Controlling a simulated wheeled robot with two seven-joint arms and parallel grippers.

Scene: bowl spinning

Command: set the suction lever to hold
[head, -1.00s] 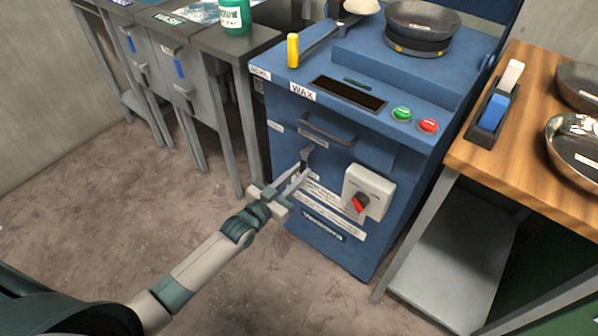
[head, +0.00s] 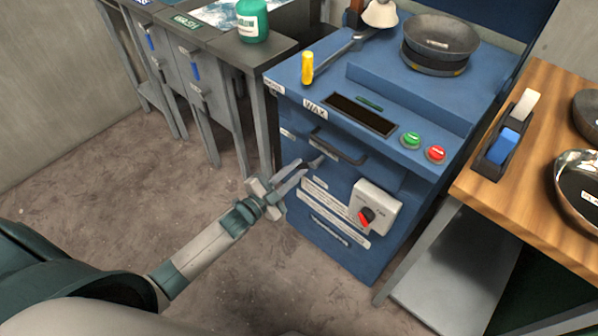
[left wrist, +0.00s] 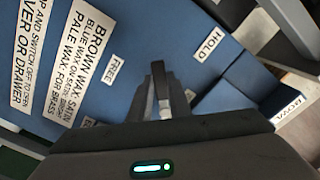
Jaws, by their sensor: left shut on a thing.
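The suction lever (head: 317,161) is a small grey handle on the front of the blue machine (head: 340,200), below the black drawer handle. My left gripper (head: 303,170) reaches it from the lower left and is shut on it. In the left wrist view the grey lever end (left wrist: 165,111) shows between the fingers. A HOLD label (left wrist: 207,44) lies up and right of the fingers there, and a FREE label (left wrist: 115,70) lies to the left. The lever's pivot is hidden by the gripper. My right gripper is not in view.
A white switch box (head: 376,209) with a red knob is right of the lever. Green (head: 411,140) and red (head: 436,153) buttons and a bowl (head: 442,38) are on top of the machine. A wooden bench (head: 520,190) stands right; the floor at left is clear.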

